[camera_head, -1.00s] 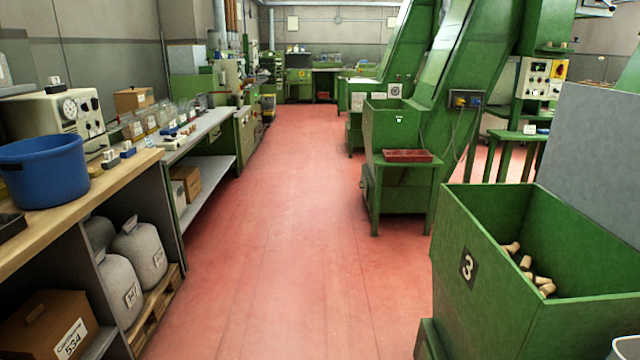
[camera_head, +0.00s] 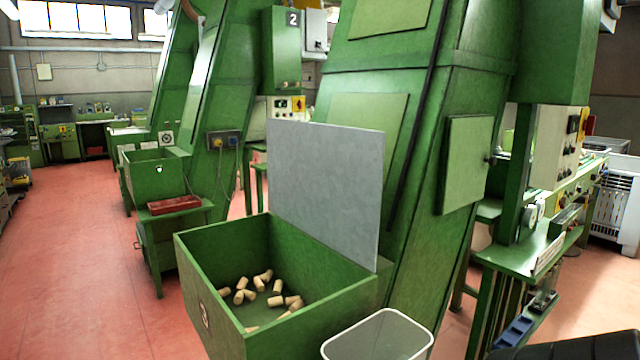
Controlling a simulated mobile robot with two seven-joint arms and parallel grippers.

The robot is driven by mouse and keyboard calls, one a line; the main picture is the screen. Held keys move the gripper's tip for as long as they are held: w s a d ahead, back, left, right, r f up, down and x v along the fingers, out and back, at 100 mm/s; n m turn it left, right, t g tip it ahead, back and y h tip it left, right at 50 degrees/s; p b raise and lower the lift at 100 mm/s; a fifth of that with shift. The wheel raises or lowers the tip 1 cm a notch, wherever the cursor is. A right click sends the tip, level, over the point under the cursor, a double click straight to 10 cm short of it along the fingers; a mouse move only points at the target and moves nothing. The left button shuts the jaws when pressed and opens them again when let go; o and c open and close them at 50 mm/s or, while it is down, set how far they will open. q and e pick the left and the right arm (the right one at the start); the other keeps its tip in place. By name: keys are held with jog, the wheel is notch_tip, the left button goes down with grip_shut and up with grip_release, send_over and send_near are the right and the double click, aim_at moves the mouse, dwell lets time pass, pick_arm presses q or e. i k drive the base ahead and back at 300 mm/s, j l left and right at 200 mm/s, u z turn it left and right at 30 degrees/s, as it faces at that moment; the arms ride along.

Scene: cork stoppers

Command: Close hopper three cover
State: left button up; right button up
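Hopper three (camera_head: 222,307) is a green open-topped bin at the lower middle of the head view, with its number plate seen at a steep angle on the left face. Several cork stoppers lie on its floor. Its cover (camera_head: 325,190) is a flat grey panel standing upright along the hopper's back right edge, so the hopper is open. Neither of my grippers is in view.
A pale-rimmed container (camera_head: 378,338) stands against the hopper's front right. A green conveyor housing (camera_head: 430,200) rises behind the cover. A green bench (camera_head: 530,255) stands at right. Red floor (camera_head: 75,260) is clear at left.

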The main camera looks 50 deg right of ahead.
aim_at(325, 181)
jog(key=k+l, duration=0.15)
jog(key=l, duration=0.3)
jog(key=k+l, duration=0.1)
jog(key=l, duration=0.3)
jog(key=k+l, duration=0.15)
jog(key=l, duration=0.3)
jog(key=k+l, duration=0.15)
jog(key=l, duration=0.3)
jog(key=k+l, duration=0.15)
jog(key=l, duration=0.3)
jog(key=k+l, duration=0.1)
jog(key=l, duration=0.3)
jog(key=k+l, duration=0.15)
jog(key=l, duration=0.3)
jog(key=k+l, duration=0.15)
jog(key=l, duration=0.3)
